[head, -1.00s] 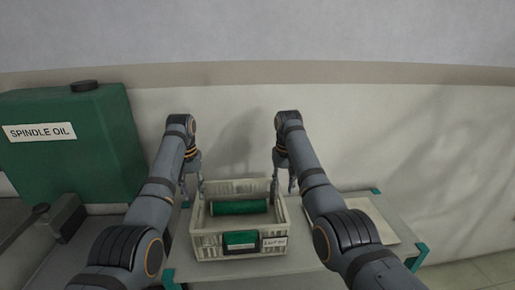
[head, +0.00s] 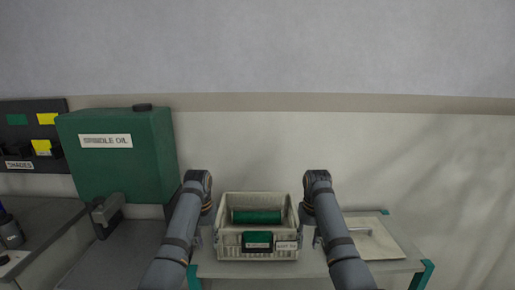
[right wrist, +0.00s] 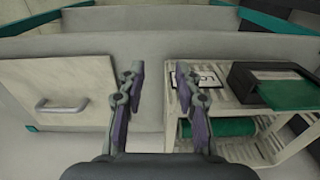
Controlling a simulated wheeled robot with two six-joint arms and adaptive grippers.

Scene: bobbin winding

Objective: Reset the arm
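A cream slatted crate (head: 228,249) stands on the table in the middle of the head view. A green cylinder (head: 257,216) lies across inside it; it also shows in the right wrist view (right wrist: 232,127). My left gripper (head: 207,236) hangs beside the crate's left side, mostly hidden by its arm, so its opening is unclear. My right gripper (head: 313,240) is beside the crate's right side. In the right wrist view its fingers (right wrist: 163,85) are apart with nothing between them, with the crate to the right of them.
A pale panel with a handle (head: 388,238) lies on the table (head: 232,271) right of the crate; it shows in the right wrist view (right wrist: 85,90). A green spindle oil tank (head: 125,170) stands at left, near a dark shades board (head: 35,133).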

